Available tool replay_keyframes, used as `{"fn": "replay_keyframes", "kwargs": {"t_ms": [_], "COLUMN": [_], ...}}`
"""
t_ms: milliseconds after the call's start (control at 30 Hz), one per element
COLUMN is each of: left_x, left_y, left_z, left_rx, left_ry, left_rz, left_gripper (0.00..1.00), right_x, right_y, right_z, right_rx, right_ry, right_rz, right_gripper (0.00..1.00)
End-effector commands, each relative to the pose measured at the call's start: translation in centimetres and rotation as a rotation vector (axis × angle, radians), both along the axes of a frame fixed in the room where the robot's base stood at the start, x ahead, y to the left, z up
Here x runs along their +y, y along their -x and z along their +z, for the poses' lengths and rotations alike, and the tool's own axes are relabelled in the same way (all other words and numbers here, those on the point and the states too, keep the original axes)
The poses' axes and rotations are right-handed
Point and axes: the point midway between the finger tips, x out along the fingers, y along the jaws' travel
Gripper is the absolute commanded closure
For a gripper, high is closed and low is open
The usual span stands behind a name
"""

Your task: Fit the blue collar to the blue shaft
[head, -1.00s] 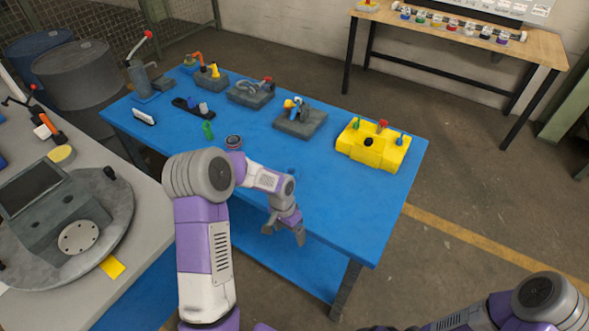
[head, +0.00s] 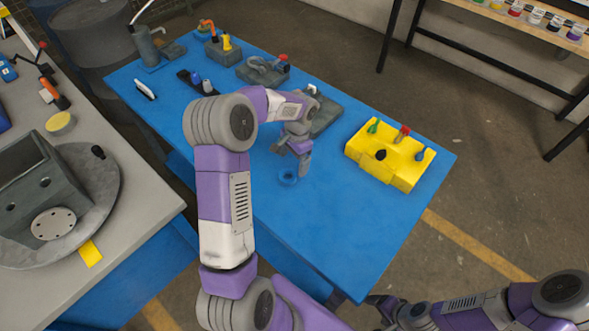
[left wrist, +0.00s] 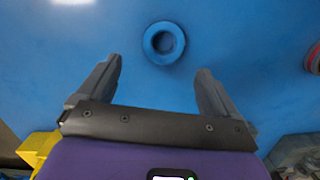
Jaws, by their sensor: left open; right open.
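The blue collar (head: 288,177) is a small ring lying flat on the blue table. It also shows in the left wrist view (left wrist: 163,44), ahead of and between my fingertips. My left gripper (head: 292,158) is open and empty above the table, just behind the collar in the head view; its fingers in the left wrist view (left wrist: 158,75) are apart and do not touch the ring. My right gripper (head: 384,308) is low at the bottom edge, small and dark, open. I cannot tell for certain which part is the blue shaft; a grey fixture (head: 325,118) is partly hidden by my left arm.
A yellow block (head: 365,160) with coloured handles stands at the table's right. The grey bench (head: 135,225) is at left.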

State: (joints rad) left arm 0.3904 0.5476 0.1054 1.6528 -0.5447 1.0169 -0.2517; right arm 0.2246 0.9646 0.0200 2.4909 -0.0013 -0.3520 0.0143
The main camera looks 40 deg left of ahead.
Motion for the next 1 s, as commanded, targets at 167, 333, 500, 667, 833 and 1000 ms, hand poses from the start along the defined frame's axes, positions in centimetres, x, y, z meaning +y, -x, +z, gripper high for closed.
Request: {"fn": "replay_keyframes", "kwargs": {"t_ms": [167, 333, 500, 667, 833, 1000], "left_x": [0.3, 0.8, 0.8, 0.8, 0.8, 0.8], "left_y": [0.5, 1.3, 1.4, 1.4, 1.4, 1.4], "left_z": [-2.2, -4.7, -6.2, -6.3, -6.3, -6.3], "left_rx": [0.002, 0.003, 0.000, -0.002, -0.001, -0.001], "left_ry": [0.001, 0.002, 0.001, 0.001, 0.001, 0.001], "left_rz": [0.000, -0.001, -0.001, -0.001, -0.001, -0.001], "left_gripper": [0.07, 0.07, 0.07, 0.07, 0.21, 0.47], "right_x": [0.0, 0.0, 0.0, 0.0, 0.0, 0.0], "right_y": [0.0, 0.0, 0.0, 0.0, 0.0, 0.0], "right_z": [-0.4, -0.7, -0.9, -0.9, -0.8, -0.8], "right_rx": [0.001, 0.000, 0.000, 0.000, 0.000, 0.000], "right_ry": [0.000, 0.000, 0.000, 0.000, 0.000, 0.000], "right_rz": [-0.001, 0.000, 0.000, 0.000, 0.000, 0.000], "right_gripper": [0.24, 0.24, 0.24, 0.24, 0.24, 0.24]}}
